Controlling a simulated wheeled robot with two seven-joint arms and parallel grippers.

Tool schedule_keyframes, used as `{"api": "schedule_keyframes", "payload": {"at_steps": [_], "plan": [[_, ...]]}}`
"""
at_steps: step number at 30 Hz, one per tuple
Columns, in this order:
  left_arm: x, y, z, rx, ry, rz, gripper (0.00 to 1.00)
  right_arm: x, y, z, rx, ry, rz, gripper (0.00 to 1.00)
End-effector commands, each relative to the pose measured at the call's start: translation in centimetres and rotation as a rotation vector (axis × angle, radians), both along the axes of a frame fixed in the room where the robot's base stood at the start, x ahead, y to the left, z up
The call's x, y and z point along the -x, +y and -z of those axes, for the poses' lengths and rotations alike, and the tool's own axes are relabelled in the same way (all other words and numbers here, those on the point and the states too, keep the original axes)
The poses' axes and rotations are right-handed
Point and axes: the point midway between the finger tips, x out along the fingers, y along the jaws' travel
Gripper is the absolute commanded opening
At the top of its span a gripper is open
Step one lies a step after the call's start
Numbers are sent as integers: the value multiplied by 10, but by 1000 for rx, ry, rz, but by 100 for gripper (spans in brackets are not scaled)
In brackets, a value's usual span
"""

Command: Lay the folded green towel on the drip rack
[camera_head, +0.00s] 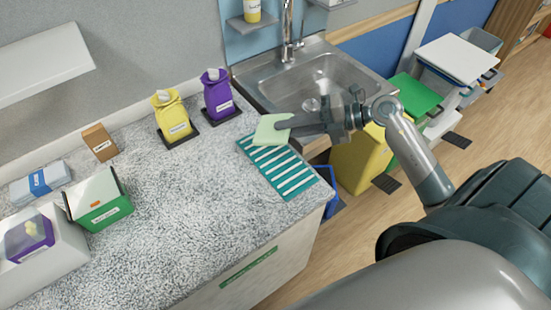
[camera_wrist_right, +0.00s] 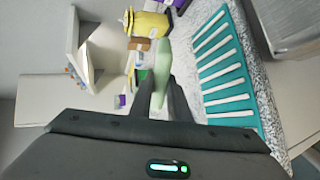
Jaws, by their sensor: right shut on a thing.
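The folded light green towel (camera_head: 272,129) is in my right gripper (camera_head: 290,127), which is shut on its right side. In the head view it overlaps the back end of the drip rack (camera_head: 290,182), a teal mat with white bars on the counter. In the right wrist view the towel (camera_wrist_right: 161,75) is seen edge-on between the fingers (camera_wrist_right: 162,92), with the drip rack (camera_wrist_right: 213,73) to its right. The towel appears to be above the rack; the exact gap is hard to tell. My left gripper is not in view.
A steel sink (camera_head: 315,82) adjoins the counter behind the rack. A green box (camera_head: 100,205) stands farther left. The speckled counter (camera_head: 190,210) left of the rack is clear.

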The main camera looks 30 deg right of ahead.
Motion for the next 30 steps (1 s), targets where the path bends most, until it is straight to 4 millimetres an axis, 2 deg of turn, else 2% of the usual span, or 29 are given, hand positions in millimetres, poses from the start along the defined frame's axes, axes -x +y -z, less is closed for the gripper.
{"api": "schedule_keyframes", "payload": {"at_steps": [4,17,24,30], "plan": [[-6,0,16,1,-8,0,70,0,0,18,-1,-1,1,0],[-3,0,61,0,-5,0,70,0,0,65,-2,0,0,0],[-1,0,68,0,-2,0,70,0,0,84,0,0,1,0],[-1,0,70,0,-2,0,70,0,0,90,0,1,0,0]]}}
